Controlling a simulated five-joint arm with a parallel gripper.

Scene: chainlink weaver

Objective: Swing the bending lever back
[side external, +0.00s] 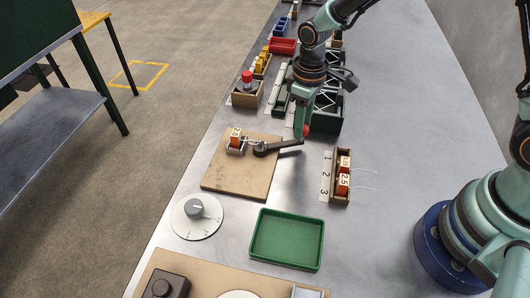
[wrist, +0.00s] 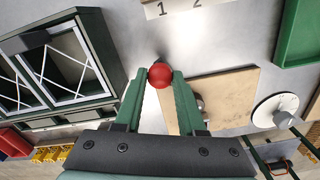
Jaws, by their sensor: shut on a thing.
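The bending lever (side external: 284,146) is a dark bar pivoted on the wooden board (side external: 231,183), reaching right past the board's edge. Its red ball knob (wrist: 160,75) sits between the two green fingers of my gripper (wrist: 159,79) in the wrist view. In the side view my gripper (side external: 303,128) comes down at the lever's right end and the knob shows beside the fingers. The gripper is shut on the knob. A small bending fixture with an orange block (side external: 236,134) stands on the board left of the lever's pivot.
Right of the board is a wooden rack (side external: 341,178) with orange numbered blocks and thin wires. A green tray (side external: 287,240) and a round dial (side external: 196,215) lie in front. A dark green case (wrist: 62,75) and small bins (side external: 249,92) stand behind.

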